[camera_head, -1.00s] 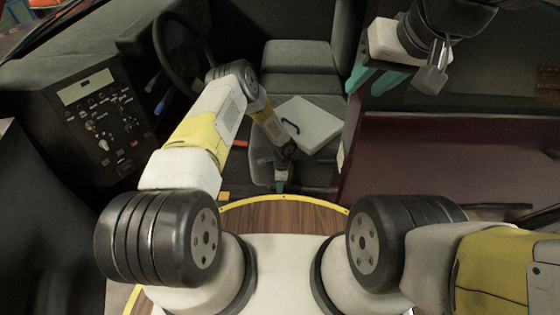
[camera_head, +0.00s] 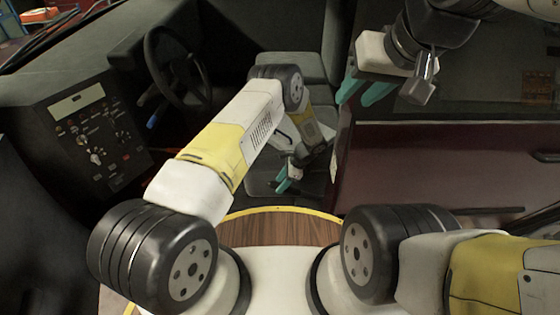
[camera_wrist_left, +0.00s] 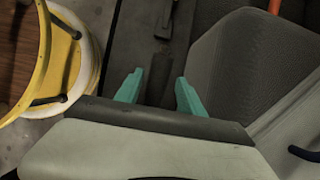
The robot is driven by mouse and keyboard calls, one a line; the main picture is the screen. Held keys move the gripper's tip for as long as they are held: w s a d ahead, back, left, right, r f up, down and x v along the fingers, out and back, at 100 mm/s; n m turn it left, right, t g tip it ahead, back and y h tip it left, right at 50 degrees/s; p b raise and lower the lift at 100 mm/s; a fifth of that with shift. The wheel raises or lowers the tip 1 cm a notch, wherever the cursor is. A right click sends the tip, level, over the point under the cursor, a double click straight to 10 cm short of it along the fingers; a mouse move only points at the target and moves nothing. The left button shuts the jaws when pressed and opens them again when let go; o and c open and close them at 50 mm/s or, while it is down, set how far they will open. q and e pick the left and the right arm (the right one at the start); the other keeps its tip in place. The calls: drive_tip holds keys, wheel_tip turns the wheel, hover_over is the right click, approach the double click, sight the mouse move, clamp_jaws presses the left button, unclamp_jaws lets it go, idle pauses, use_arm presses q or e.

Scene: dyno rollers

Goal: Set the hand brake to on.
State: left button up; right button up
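My left gripper (camera_head: 289,178) is low in front of the seat in the head view, with its teal fingers pointing down. A dark lever-like part (camera_wrist_left: 164,22) lies beyond the fingers at the top. An orange bar (camera_wrist_left: 274,6) shows at the top right edge, away from the fingers. I cannot tell which of these is the hand brake. My left arm hides much of the seat area in the head view. My right gripper (camera_head: 364,92) is open and empty at the upper right.
The steering wheel (camera_head: 178,66) and control panel (camera_head: 96,134) are at the left. The seat (camera_head: 292,68) is behind my left arm. A dark red panel (camera_head: 430,170) is at right.

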use_arm(q)
drive_tip(key=shift+f, duration=0.15)
drive_tip(key=v, duration=0.7)
drive_tip(key=shift+d+r, duration=0.1)
drive_tip(key=shift+r, duration=0.15)
idle(0.3)
drive_tip(key=s+a+r+n+t+h, duration=0.15)
drive_tip(key=a+r+n, duration=0.3)
drive_tip(key=r, duration=1.15)
drive_tip(key=a+r+n+h, duration=0.25)
drive_tip(key=a+r, duration=0.25)
drive_tip(key=r, duration=1.2)
drive_tip(key=s+a+r+n+t+h, duration=0.2)
drive_tip(key=s+a+r+n, duration=0.45)
drive_tip(key=s+r, duration=0.6)
drive_tip(key=s+a+r+n+t, duration=0.1)
drive_tip(key=s+r+n, duration=0.1)
drive_tip(key=s, duration=0.4)
drive_tip(key=s+a+r+n+t+h, duration=0.1)
drive_tip(key=s+a+r+n, duration=0.1)
drive_tip(key=s, duration=0.4)
drive_tip(key=shift+s+t+h, duration=0.3)
drive_tip(key=shift+t, duration=0.05)
